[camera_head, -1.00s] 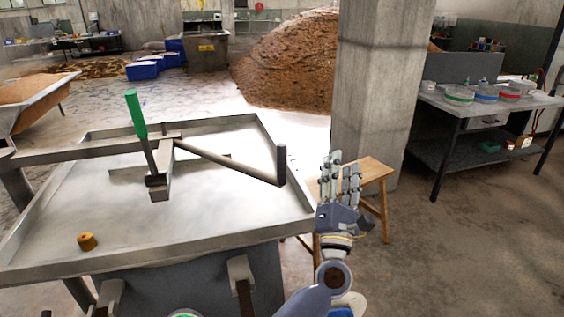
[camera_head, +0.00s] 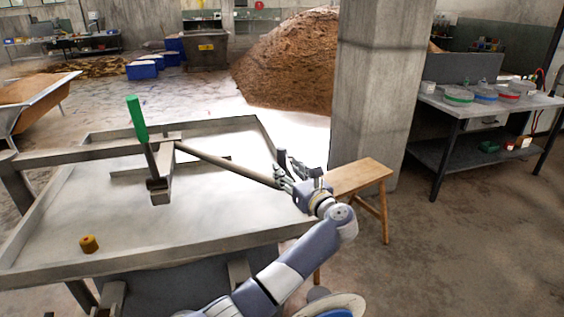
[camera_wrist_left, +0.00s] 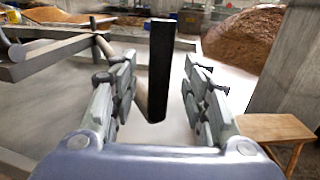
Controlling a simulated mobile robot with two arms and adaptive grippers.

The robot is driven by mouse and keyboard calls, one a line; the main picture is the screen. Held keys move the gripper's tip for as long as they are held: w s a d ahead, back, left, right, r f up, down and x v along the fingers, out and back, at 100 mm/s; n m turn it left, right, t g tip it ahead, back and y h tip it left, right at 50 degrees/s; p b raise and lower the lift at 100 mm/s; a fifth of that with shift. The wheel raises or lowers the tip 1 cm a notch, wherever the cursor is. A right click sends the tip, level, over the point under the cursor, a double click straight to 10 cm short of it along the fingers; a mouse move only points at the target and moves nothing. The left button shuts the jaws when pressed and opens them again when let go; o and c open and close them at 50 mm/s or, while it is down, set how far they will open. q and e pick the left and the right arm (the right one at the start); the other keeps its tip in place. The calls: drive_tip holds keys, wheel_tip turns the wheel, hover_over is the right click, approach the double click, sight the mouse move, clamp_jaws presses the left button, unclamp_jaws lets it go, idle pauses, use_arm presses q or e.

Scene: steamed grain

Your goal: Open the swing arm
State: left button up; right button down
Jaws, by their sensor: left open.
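The swing arm (camera_head: 225,163) is a thin grey bar running diagonally over the pale tray table (camera_head: 130,255), from a pivot block to a dark upright post near the table's right rim. In the left wrist view the dark post (camera_wrist_left: 160,70) stands upright between the fingers of my left gripper (camera_wrist_left: 158,85), with a visible gap on each side. In the head view my left gripper (camera_head: 286,167) is open at the bar's right end, and its fingers partly hide the post. My right gripper is not in view.
A green-handled lever (camera_head: 136,118) rises by the pivot block. A small orange-brown cylinder (camera_head: 89,244) sits on the table's front left. A wooden stool (camera_head: 360,176) is right of the table, before a concrete pillar (camera_head: 385,90). A workbench (camera_head: 490,100) stands far right.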

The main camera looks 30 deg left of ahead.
sight(284, 167)
use_arm(q)
drive_tip(key=shift+p+x, duration=0.3)
drive_tip(key=shift+x, duration=1.85)
drive_tip(key=shift+d, duration=0.1)
clamp_jaws()
